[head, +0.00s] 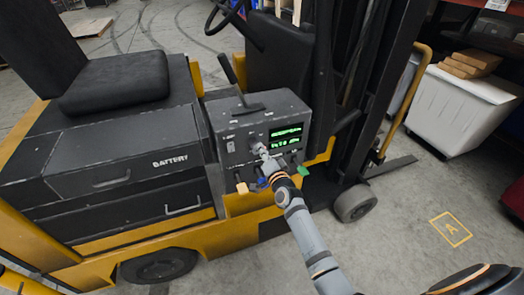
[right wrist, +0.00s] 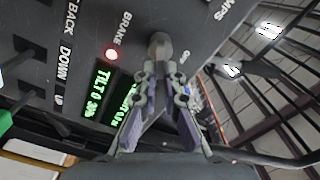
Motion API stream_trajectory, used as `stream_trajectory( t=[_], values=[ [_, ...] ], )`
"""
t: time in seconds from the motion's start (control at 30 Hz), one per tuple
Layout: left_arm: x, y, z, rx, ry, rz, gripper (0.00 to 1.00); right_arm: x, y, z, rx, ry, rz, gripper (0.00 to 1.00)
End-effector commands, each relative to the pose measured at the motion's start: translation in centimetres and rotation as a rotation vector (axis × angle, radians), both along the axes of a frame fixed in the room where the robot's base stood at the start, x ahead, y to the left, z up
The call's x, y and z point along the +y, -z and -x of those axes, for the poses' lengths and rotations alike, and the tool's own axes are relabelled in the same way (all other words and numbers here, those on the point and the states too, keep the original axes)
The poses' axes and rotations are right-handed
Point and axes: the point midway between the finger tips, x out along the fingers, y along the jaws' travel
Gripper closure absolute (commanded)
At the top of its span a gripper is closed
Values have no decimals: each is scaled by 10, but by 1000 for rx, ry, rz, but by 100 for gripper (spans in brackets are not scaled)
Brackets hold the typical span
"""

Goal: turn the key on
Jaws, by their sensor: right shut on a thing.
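The dark grey control panel (head: 232,122) is on the side of a yellow and black forklift. My right gripper (head: 262,153) reaches the panel face from below. In the right wrist view its two fingers (right wrist: 162,72) close on the key; their tips partly hide it, and its turn angle is hard to tell. My left gripper is not in view.
A lit green display (head: 286,134) is right of the key; a red lamp (right wrist: 111,54) glows near the BRAKE label. Coloured levers, one with a green tip (head: 302,170), stick out below. The forklift mast is close on the right. A white bin (head: 455,110) stands farther right.

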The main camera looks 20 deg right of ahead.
Motion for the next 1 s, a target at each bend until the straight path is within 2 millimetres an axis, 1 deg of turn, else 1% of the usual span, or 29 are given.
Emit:
stream_trajectory(
  t=[0.47,0.5,0.63,0.67,0.9,1.0],
  values=[
    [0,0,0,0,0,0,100,0,1,0,1,0,-14,100],
    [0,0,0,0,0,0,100,0,1,0,1,0,-13,89],
    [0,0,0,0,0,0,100,0,1,0,1,0,-13,71],
    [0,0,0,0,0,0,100,0,1,0,1,0,-13,70],
    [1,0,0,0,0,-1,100,0,0,0,0,0,-12,70],
    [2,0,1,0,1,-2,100,0,2,6,3,0,-11,70]
  ],
)
